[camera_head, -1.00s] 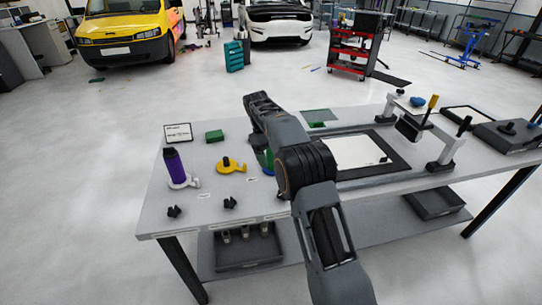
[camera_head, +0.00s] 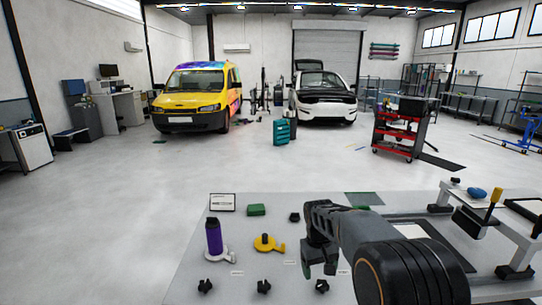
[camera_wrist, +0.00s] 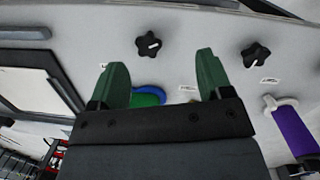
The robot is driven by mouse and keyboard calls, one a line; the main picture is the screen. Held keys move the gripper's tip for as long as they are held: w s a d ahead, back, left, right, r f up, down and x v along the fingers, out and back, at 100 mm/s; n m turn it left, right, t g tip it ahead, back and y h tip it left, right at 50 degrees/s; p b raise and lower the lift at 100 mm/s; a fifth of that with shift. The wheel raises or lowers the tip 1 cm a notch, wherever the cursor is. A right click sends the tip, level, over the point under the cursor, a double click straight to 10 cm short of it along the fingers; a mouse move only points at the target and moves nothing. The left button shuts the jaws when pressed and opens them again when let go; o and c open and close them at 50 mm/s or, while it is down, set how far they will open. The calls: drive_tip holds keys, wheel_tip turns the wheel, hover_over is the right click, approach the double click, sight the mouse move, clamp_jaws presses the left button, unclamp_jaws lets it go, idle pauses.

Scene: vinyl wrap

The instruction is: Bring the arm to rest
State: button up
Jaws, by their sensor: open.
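My arm reaches in from the lower right of the head view, over the grey work table (camera_head: 215,272). My gripper (camera_head: 320,268) hangs above the table near a row of black star knobs. In the wrist view my gripper (camera_wrist: 162,68) shows two green fingers spread apart with nothing between them. A black star knob (camera_wrist: 149,44) lies beyond the fingertips, and another knob (camera_wrist: 256,55) is to the right. A blue and green object (camera_wrist: 148,97) is partly hidden behind the gripper.
A purple bottle (camera_head: 213,238) stands in a white holder, with a yellow holder (camera_head: 268,243), a green block (camera_head: 256,210) and a sign (camera_head: 222,202) nearby. A clamp frame (camera_head: 510,235) is at the right. A red tool cart (camera_head: 398,133) and vehicles stand beyond open floor.

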drive_tip(key=s+d+r+m+t, duration=0.1)
drive_tip(key=s+r+t, duration=0.1)
drive_tip(key=s, duration=0.8)
drive_tip(key=s+d+r+m+t, duration=0.1)
drive_tip(key=s+r+t, duration=0.2)
drive_tip(key=s, duration=0.7)
drive_tip(key=shift+d+r+m+y, duration=0.2)
drive_tip(key=shift+r+m+y, duration=0.15)
drive_tip(key=shift+r, duration=0.2)
